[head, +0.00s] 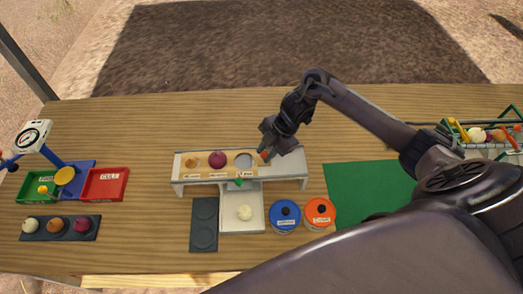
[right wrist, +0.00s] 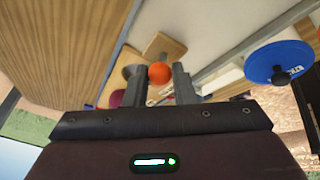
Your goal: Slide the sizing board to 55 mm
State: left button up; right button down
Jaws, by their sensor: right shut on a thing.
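The sizing board (head: 200,175) is a tan wooden strip with labels, lying along a pale raised bench (head: 290,170) in the head view. A brown onion and a red onion (head: 217,159) sit on it, with a grey round opening (head: 243,161) to their right. An orange knob (head: 265,154) stands at the board's right end. My right gripper (head: 268,152) is shut on this knob. In the right wrist view the orange knob (right wrist: 160,73) shows between the two fingers. A small green pointer (head: 239,182) is at the bench's front edge; the scale marks are too small to read.
A white onion (head: 245,213) rests on a pale tray below the bench. Blue (head: 285,216) and orange (head: 320,212) lidded tubs stand right of it. A dark two-ring plate (head: 204,224) lies left. A green mat (head: 365,190) lies right; the bench's right end is clear.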

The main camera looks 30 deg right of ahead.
jog(key=shift+s+d, duration=0.5)
jog(key=shift+d, duration=0.5)
jog(key=shift+s+d, duration=0.45)
jog(key=shift+d, duration=0.5)
jog(key=shift+s+d, duration=0.5)
jog(key=shift+d, duration=0.5)
jog(key=c, duration=1.1)
grip_release()
jog(key=shift+r+p, duration=0.1)
jog(key=shift+p, duration=0.25)
notch_tip(320, 180, up, 6)
jog(key=p, duration=0.5)
